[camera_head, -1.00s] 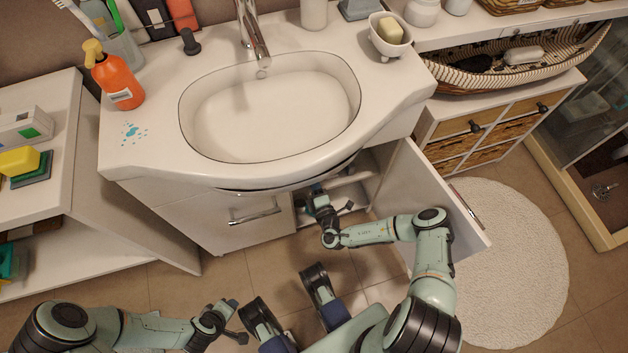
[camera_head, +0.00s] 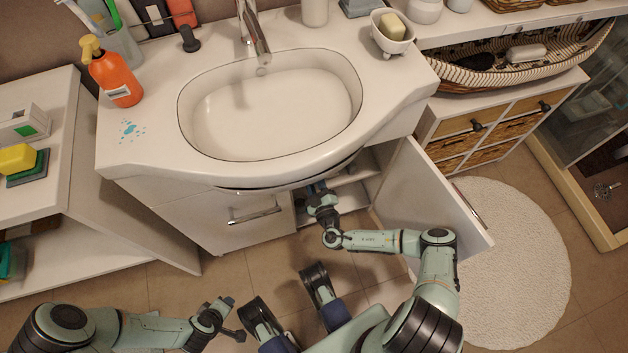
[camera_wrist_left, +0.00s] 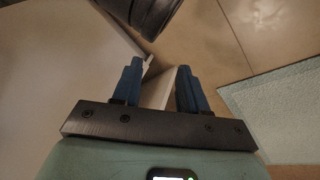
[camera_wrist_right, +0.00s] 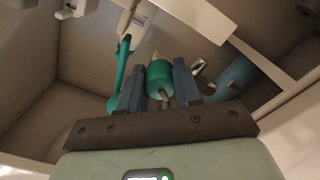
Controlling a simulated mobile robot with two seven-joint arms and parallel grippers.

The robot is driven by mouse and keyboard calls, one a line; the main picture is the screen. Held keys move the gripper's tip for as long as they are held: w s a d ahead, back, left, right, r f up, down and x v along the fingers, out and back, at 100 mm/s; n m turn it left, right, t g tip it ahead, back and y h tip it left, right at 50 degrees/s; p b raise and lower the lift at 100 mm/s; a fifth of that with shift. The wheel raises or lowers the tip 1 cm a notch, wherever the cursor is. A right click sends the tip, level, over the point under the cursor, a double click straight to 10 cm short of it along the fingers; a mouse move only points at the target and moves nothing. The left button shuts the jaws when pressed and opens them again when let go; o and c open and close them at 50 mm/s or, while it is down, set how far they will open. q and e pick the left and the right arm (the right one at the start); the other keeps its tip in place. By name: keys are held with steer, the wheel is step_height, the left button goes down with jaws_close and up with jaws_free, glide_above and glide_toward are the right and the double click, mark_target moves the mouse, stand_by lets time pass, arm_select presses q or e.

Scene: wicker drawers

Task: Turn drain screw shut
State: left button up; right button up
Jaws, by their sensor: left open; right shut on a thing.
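My right gripper (camera_head: 316,188) reaches into the open cabinet under the sink. In the right wrist view its two blue fingers (camera_wrist_right: 160,84) are shut on a green rounded cylinder, which I take to be the drain screw (camera_wrist_right: 160,75). The screw's far side and its mounting are hidden, so I cannot tell how far it is turned. My left gripper (camera_head: 230,318) is low at the left, away from the cabinet. In the left wrist view its fingers (camera_wrist_left: 160,88) are apart with nothing held between them.
The cabinet door (camera_head: 432,198) stands open right of my right arm. Inside, a green long-handled item (camera_wrist_right: 121,66) and a blue cylinder (camera_wrist_right: 236,74) flank the gripper closely. The sink (camera_head: 270,105) overhangs the cabinet. A round white rug (camera_head: 515,260) lies at right.

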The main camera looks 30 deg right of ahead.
steer(key=shift+d+f+m, duration=0.1)
steer(key=shift+d+m, duration=0.05)
steer(key=shift+m, duration=0.85)
steer(key=shift+m+b, duration=0.3)
steer(key=shift+m, duration=0.1)
steer(key=m+b, duration=0.1)
steer(key=m, duration=0.3)
arm_select(q)
steer(key=s+a+f+g+b, duration=0.1)
steer(key=s+f, duration=0.3)
steer(key=f, duration=0.1)
steer(key=shift+s+g, duration=0.2)
steer(key=shift+g, duration=0.1)
arm_select(e)
steer(key=shift+m, duration=2)
steer(key=shift+a, duration=0.2)
steer(key=o, duration=1)
steer(key=shift+o, duration=0.2)
